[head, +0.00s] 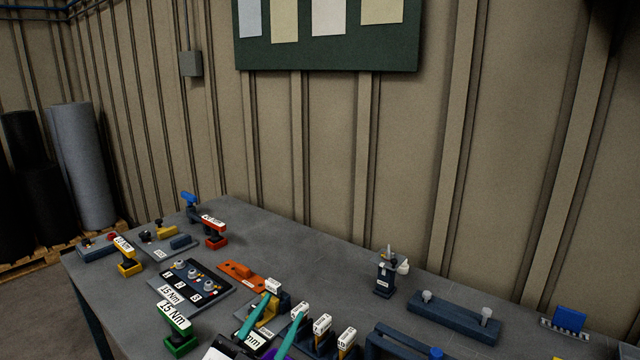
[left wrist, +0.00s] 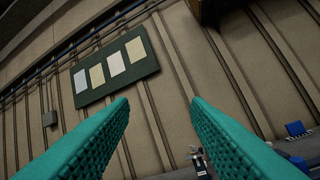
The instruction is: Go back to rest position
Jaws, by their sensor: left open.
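My left gripper (head: 291,309) shows at the bottom centre of the head view, its two teal fingers pointing up and away over the grey workbench (head: 320,260). The fingers are apart with nothing between them. In the left wrist view the open gripper (left wrist: 160,103) faces the wall and a dark green board (left wrist: 115,68) with pale sheets. The fingers overlap labelled holders in the head view; I see no contact. My right gripper is not in view.
A green-based 15 Nm item (head: 179,340) stands left of the gripper. An orange block (head: 241,274), a dark panel with knobs (head: 192,282), a small dark device (head: 385,275) and a dark blue bar (head: 455,315) are on the bench. The bench's back middle is clear.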

